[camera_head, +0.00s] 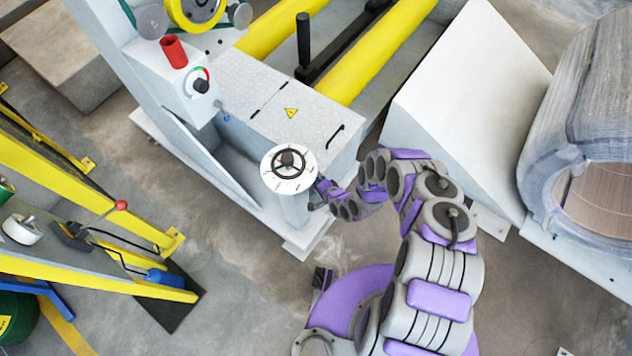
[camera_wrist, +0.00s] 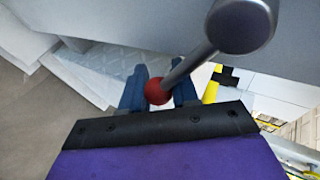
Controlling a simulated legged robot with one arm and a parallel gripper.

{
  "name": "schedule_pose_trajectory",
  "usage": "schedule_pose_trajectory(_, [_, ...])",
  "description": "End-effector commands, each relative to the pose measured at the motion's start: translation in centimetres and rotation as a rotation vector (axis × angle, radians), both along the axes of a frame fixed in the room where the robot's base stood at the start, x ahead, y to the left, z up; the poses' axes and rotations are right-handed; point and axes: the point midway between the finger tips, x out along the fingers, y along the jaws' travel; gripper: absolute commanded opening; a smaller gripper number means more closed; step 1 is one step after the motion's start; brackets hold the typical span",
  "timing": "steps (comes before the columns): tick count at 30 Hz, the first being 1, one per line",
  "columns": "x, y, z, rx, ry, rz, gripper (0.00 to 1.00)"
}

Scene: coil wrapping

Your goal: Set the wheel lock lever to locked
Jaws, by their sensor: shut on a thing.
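The wheel lock lever (camera_wrist: 191,65) is a grey metal rod with a red ball knob (camera_wrist: 157,91) on its end. In the wrist view it slants down and left from a round grey hub (camera_wrist: 241,24). My gripper (camera_wrist: 158,80) has its blue fingers on either side of the red knob, shut on it. In the head view my gripper (camera_head: 319,193) is against the right side of the grey pedestal (camera_head: 293,207), below the white dial and black handwheel (camera_head: 289,161). The lever cannot be made out there, and the dial markings are too small to read.
A grey machine deck (camera_head: 285,112) with a yellow warning triangle lies behind the pedestal. A white sloped block (camera_head: 455,95) and a large wrapped coil (camera_head: 590,125) stand at right. A yellow-framed stand (camera_head: 95,215) is at left. Bare floor (camera_head: 235,270) lies in front.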

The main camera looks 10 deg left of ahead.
Motion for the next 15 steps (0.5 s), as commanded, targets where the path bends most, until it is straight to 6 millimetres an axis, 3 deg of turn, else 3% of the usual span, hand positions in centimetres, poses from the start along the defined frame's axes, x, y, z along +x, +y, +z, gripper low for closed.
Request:
schedule_pose_trajectory(2, [-0.53, 0.26, -0.18, -0.002, 0.006, 0.010, 0.00])
schedule_pose_trajectory(3, [-0.52, 0.26, -0.17, -0.002, 0.006, 0.010, 0.31])
schedule_pose_trajectory(10, [-0.28, 0.16, -0.07, 0.000, 0.002, 0.006, 0.52])
schedule_pose_trajectory(15, [-0.17, 0.09, -0.01, 0.000, 0.000, 0.004, 0.52])
